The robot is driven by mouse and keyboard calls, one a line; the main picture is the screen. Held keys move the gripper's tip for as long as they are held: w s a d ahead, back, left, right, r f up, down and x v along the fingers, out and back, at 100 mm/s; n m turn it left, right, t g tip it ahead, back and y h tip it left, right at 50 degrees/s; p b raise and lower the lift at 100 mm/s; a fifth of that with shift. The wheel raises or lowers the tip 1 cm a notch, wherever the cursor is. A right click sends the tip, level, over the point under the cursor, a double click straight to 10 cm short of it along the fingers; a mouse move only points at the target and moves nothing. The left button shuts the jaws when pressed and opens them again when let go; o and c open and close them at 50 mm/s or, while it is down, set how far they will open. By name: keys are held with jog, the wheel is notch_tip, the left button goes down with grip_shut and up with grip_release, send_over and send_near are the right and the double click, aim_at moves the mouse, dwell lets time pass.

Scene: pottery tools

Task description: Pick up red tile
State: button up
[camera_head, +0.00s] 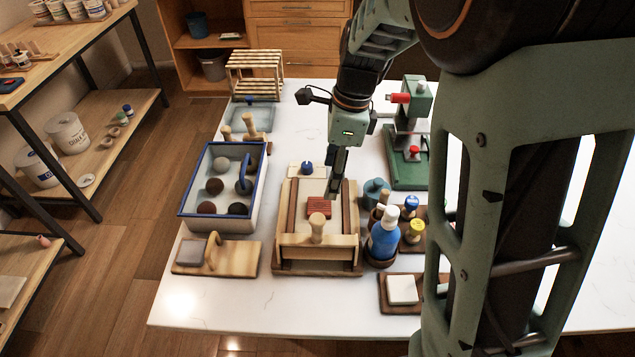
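The red tile (318,207) has a ribbed top and lies in the wooden press-like frame (288,263) in the middle of the white table. A wooden knob (317,229) stands just in front of it. My gripper (332,190) points down from above, with its tips close to the tile's back right side. I cannot tell whether the tips touch the tile. The fingers show edge-on and overlap, so their opening is hidden.
A blue-rimmed box (189,213) with several balls stands left of the frame. Bottles, including a blue one (383,240), stand close on the right. A green-based press (408,170) is at the back right. Bare table (250,310) lies in front.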

aim_at(319, 205)
jog(key=f, duration=0.4)
jog(key=shift+a, duration=0.3)
jog(key=shift+a+f, duration=0.25)
jog(key=shift+f, duration=0.65)
jog(key=shift+a+f, duration=0.3)
jog(key=shift+f, duration=0.6)
jog(key=shift+a+f, duration=0.25)
jog(key=shift+f, duration=0.65)
jog(key=c, duration=1.3)
jog(key=shift+r, duration=0.1)
